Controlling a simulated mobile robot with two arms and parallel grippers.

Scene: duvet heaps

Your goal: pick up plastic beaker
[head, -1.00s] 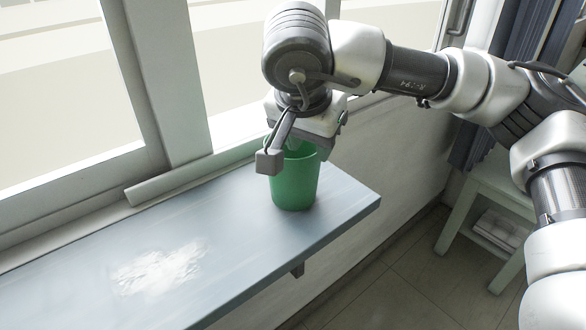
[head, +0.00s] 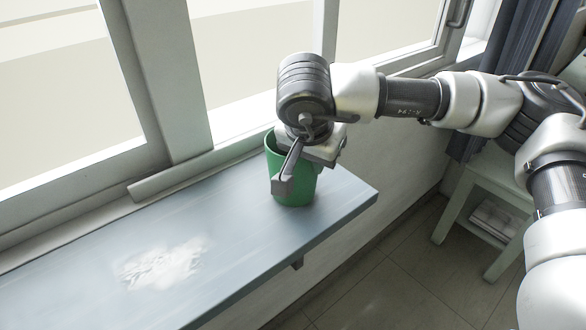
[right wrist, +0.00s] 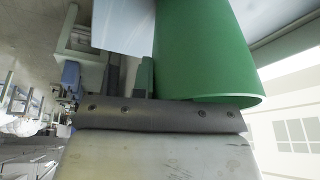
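The green plastic beaker (head: 307,187) stands upright near the right end of the blue-grey shelf (head: 225,225). My right gripper (head: 293,180) is down at the beaker from above. One finger is in front of the beaker's near side, low along its wall. The other finger is hidden by the beaker and the wrist, so I cannot tell if it is inside or behind. In the right wrist view the beaker (right wrist: 205,50) fills the upper right, its rim close to the gripper's grey palm bar (right wrist: 160,115). My left gripper is not in view.
A white patch (head: 163,265) lies on the shelf at the left front. The window frame (head: 178,95) runs close behind the shelf. A pale stool (head: 480,205) stands on the floor at right. The middle of the shelf is clear.

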